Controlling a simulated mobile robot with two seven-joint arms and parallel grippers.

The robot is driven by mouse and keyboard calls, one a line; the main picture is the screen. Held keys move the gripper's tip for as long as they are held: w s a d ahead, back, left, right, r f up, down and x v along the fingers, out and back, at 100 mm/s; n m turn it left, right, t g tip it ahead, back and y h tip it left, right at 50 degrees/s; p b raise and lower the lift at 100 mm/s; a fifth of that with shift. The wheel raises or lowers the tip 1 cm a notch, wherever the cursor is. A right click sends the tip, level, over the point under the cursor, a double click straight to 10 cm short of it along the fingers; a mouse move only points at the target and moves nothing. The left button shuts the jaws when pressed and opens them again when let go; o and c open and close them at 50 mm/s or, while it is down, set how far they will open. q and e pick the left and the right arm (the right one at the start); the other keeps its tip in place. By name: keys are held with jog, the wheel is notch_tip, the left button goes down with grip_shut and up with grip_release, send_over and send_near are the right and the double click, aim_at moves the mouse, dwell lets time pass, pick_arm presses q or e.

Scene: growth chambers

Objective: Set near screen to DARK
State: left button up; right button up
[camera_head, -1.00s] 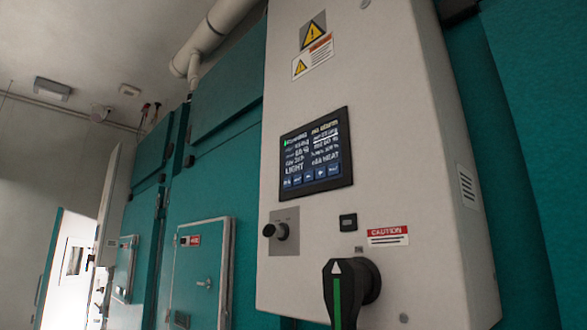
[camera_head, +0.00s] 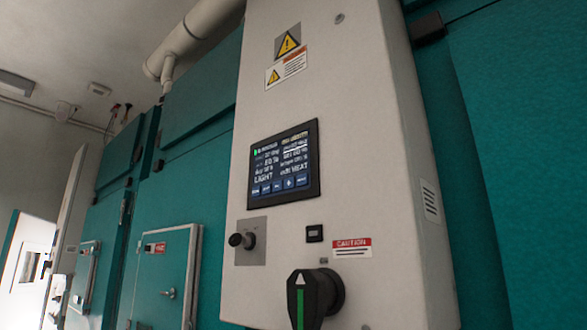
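The near screen (camera_head: 284,165) is a dark touch display set in the white control cabinet (camera_head: 370,150). Its lower left text appears to read LIGHT, and text at its lower right appears to read HEAT. A row of small blue buttons (camera_head: 278,187) runs along the bottom of the screen. Neither of my grippers is in view.
Below the screen are a black knob (camera_head: 243,240), a small black panel insert (camera_head: 314,233), a red caution label (camera_head: 352,247) and a large black rotary handle (camera_head: 315,297) with a green stripe. Teal chamber walls and doors (camera_head: 168,275) extend to the left.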

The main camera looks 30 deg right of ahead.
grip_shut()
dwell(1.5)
